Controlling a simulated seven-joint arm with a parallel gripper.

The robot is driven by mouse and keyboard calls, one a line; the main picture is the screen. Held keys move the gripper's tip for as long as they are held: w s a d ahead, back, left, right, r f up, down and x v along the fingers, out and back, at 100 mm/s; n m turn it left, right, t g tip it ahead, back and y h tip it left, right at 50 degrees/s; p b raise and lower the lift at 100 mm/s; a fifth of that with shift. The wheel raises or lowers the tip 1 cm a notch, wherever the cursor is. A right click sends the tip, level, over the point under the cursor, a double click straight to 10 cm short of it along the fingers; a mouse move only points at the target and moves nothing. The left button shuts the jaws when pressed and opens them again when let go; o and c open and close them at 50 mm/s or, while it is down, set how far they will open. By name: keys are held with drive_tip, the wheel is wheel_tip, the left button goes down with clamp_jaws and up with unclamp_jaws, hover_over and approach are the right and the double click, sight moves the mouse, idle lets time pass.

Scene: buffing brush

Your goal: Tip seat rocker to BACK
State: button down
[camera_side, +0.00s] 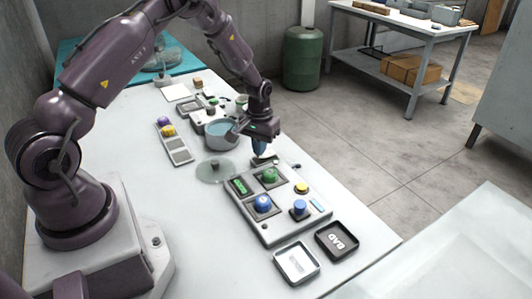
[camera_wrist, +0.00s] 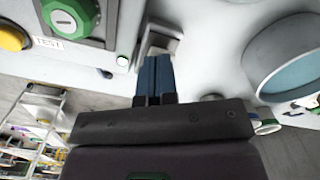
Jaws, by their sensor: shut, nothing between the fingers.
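My gripper (camera_wrist: 157,65) is shut, its two blue fingers together and empty, pointing at a small grey-framed switch (camera_wrist: 160,38) in the wrist view. This looks like the seat rocker, but I cannot read any SEAT or BACK label. The fingertips overlap its near part, so I cannot tell whether they touch it or which way it is tipped. In the side view my gripper (camera_side: 259,149) is low over the table, just behind the control panel (camera_side: 283,227), and the switch is mostly hidden below the fingers.
The panel carries a green knob (camera_side: 270,175), a blue knob (camera_side: 263,203), a blue button (camera_side: 299,207) and a yellow button (camera_side: 302,188). A pot (camera_side: 222,134) stands close left of my gripper. Two trays, white (camera_side: 296,264) and black (camera_side: 337,241), lie in front.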

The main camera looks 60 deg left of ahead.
drive_tip(key=shift+f, duration=0.45)
drive_tip(key=shift+r, duration=3.55)
